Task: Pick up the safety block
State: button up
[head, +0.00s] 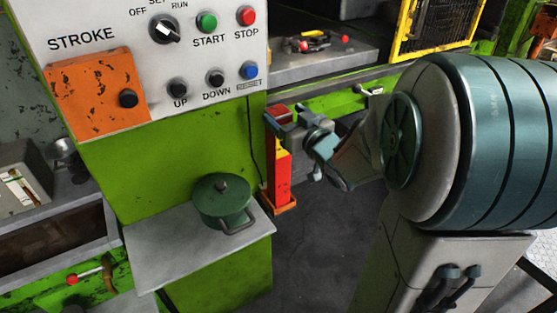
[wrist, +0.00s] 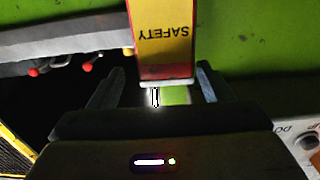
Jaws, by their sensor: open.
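The safety block (head: 281,178) is a red and yellow post standing upright beside the green press column in the head view. In the wrist view the block (wrist: 165,40) shows a yellow face with the word SAFETY upside down and a red band near its end. My gripper (head: 303,128) is at the upper part of the block in the head view. In the wrist view my gripper (wrist: 158,78) is open, with one finger on each side of the block's end. Gaps show between the block and both fingers. Whether the fingers reach past the block is unclear.
An orange base (head: 284,204) lies at the block's foot. The control panel (head: 200,50) is to the left, above a grey shelf (head: 160,255) with a green lidded pot (head: 222,199). A yellow mesh guard (head: 435,28) is behind. Dark floor (head: 325,235) is open below.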

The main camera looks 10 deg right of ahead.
aim_at(273, 108)
jog(key=x, duration=0.2)
jog(key=p+x, duration=0.1)
jog(key=x, duration=0.1)
jog(key=shift+w+a+f, duration=0.1)
jog(key=shift+w+a, duration=0.2)
jog(key=shift+a, duration=0.15)
grip_shut()
